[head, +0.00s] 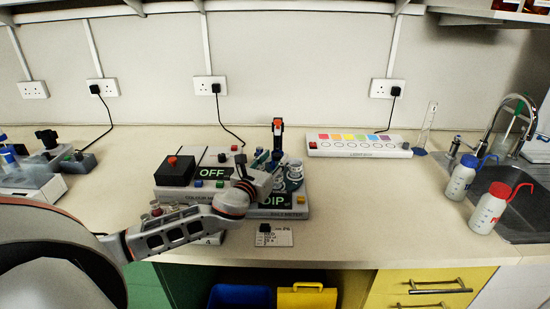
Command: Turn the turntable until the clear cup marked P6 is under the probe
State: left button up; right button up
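The turntable (293,183) is on the salt meter (290,212), whose display reads DIP. Clear cups (295,168) stand on it; their marks are too small to read, so I cannot tell which is P6. The probe holder (278,128), orange and black, rises upright behind the cups. My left gripper (264,160) reaches in from the left, at the turntable's left side. Its fingers are small and mixed with the parts behind, so I cannot tell whether they touch the turntable or are open. My arm hides part of the meter. My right gripper is out of view.
The colour meter (174,171), its display reading OFF, stands left of the turntable. A card (274,235) lies in front. A light box (358,146) is behind right. Two wash bottles (489,209) stand by the sink (525,205). The bench between is clear.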

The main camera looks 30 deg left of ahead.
pick_arm(q)
jog(key=shift+w, duration=0.55)
jog(key=shift+a, duration=0.1)
grip_shut()
